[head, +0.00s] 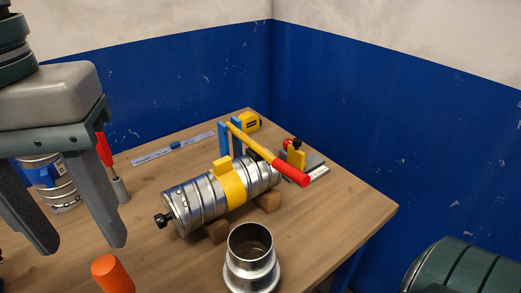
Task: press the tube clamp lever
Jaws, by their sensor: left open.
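The tube clamp lever (268,152) is a yellow bar with a red grip at its lower right end. It slants down to the right from a blue upright bracket (224,140), above a silver spiral duct (198,203). A yellow band (231,186) wraps the duct, which lies on wooden blocks. My left gripper (78,248) is open and empty at the left, close to the camera, its fingers pointing down. It is well apart from the lever. My right gripper is not seen.
A silver reducer (252,258) stands at the front. An orange cylinder (112,273), a red-handled tool (105,150) and a banded can (47,176) are at left. A ruler (173,149), yellow tape measure (250,121) and small clamp fixture (299,160) lie further back. The table's right side is clear.

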